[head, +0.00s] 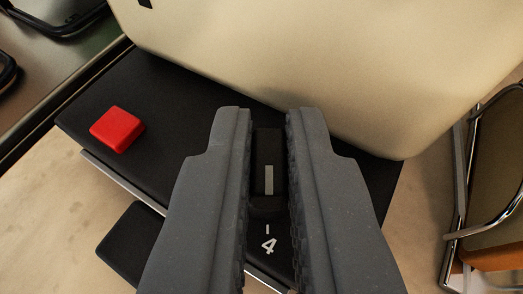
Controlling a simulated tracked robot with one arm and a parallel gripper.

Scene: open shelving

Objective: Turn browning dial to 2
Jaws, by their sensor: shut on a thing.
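The browning dial (266,150) is a black knob with a pale grey pointer line. It sits between the two fingers of my gripper (268,135), which is shut on it. The pointer line runs toward a white tick and the number 4 (268,245) printed on the black panel below the dial. The other numbers are hidden behind the gripper fingers or are out of sight. The dial belongs to a toaster with a cream body (330,60) and a black control panel (180,140).
A red square button (117,129) stands on the panel left of my gripper. A black part (133,245) juts out below the panel. A chair with a chrome frame (480,190) is at the right. Light beige surface shows at the lower left.

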